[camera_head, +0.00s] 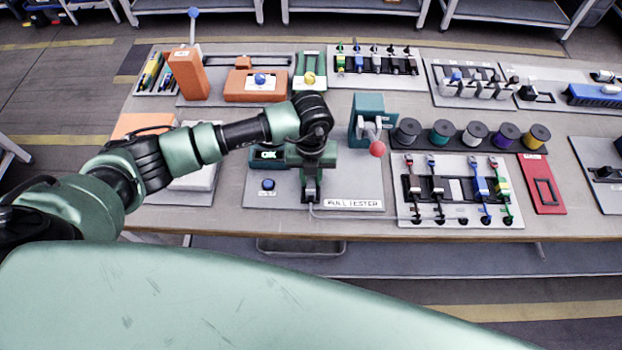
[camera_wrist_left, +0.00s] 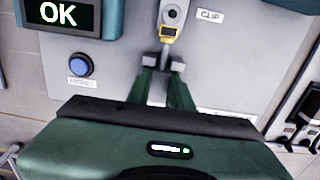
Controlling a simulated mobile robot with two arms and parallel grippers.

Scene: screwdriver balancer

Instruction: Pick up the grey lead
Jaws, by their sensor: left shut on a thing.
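My left gripper (camera_head: 311,197) points down over the pull tester's grey base plate (camera_head: 355,190). It is shut on the end of the grey lead (camera_head: 360,217), whose thin cable runs right to the front of the lead rack (camera_head: 455,165). In the left wrist view, the gripper fingers (camera_wrist_left: 163,68) are close together with a grey piece between them. Just beyond the tips is a grey and yellow clip (camera_wrist_left: 171,22), by the CLIP label. I cannot tell whether the lead touches this clip. My right gripper is not in view.
The tester's display (camera_wrist_left: 60,15) reads OK, with a blue button (camera_wrist_left: 80,65) below it. A teal stand with a red ball (camera_head: 377,149) rises right of the gripper. Several spools (camera_head: 440,133) stand behind the rack. Blue and red-green leads (camera_head: 482,187) remain on the rack.

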